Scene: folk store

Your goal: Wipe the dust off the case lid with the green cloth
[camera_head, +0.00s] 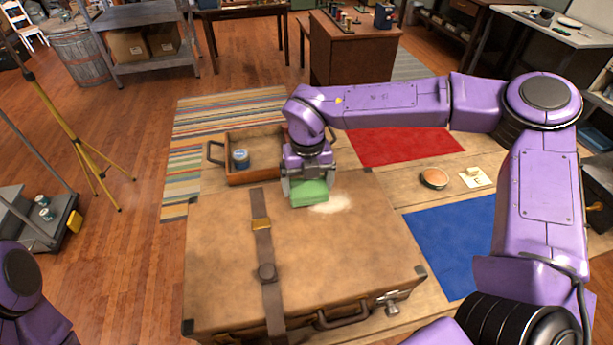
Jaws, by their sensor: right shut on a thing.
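The tan case (220,282) lies flat and closed, its lid up, with a brown strap (265,255) across it. A pale patch of dust (332,204) lies near the lid's far edge. The green cloth (309,193) looks like a folded pad at the left edge of the dust. My right gripper (308,184) points down and is shut on the green cloth, which appears to be at the lid surface. The gripper partly hides the cloth. Of my left arm only a purple part shows at the lower left; its gripper is out of view.
A wooden tray (262,176) with a blue-lidded tin (240,158) sits just behind the case. A red mat (400,147), a blue mat (452,240), a round tin (433,178) and a small card (476,177) lie to the right. A yellow tripod (75,135) stands at left.

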